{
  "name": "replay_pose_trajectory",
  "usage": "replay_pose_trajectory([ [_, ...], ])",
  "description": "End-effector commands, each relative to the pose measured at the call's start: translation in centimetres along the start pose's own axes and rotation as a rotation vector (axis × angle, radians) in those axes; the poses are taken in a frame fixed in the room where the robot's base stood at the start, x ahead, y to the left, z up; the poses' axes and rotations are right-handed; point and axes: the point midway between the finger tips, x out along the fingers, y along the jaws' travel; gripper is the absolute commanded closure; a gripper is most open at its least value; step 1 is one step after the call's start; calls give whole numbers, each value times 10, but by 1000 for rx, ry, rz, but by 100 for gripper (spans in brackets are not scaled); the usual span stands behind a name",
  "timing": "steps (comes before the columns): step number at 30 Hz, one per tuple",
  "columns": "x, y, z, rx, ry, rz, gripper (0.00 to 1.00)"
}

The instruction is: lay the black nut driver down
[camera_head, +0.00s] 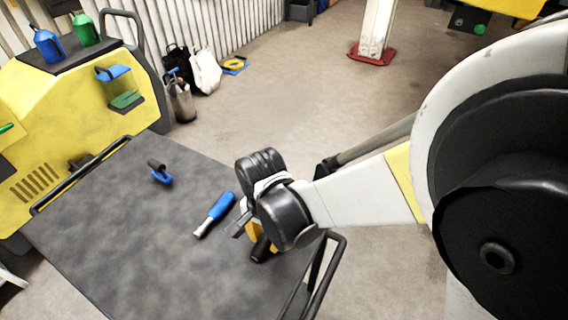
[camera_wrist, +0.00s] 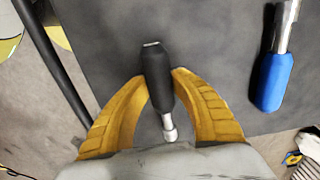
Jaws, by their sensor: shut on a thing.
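The black nut driver (camera_wrist: 157,75) is in my gripper (camera_wrist: 160,80). In the wrist view its black handle lies between the two yellow fingers, and its silver shaft points back toward the palm. In the head view my gripper (camera_head: 255,232) is at the right side of the grey cart top (camera_head: 110,255), over or close to its surface, and the driver's dark handle (camera_head: 262,249) shows below the fingers. I cannot tell whether the driver touches the cart top. My wrist hides part of the gripper.
A blue-handled driver (camera_head: 214,214) lies on the cart just left of my gripper. A black rail (camera_head: 322,268) edges the cart's right side. The cart's front left is clear.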

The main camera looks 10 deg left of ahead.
Motion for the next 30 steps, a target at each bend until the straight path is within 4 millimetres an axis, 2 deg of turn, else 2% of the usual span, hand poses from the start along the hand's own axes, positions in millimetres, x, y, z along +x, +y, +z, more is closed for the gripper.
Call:
replay_pose_trajectory([
  [5, 7, 0, 0, 0, 0, 0, 100],
  [6, 6, 0, 0, 0, 0, 0, 66],
  [8, 6, 0, 0, 0, 0, 0, 47],
  [17, 5, 0, 0, 0, 0, 0, 46],
  [20, -2, 0, 0, 0, 0, 0, 46],
  [23, -17, 0, 0, 0, 0, 0, 46],
  [30, -71, 1, 0, 0, 0, 0, 46],
])
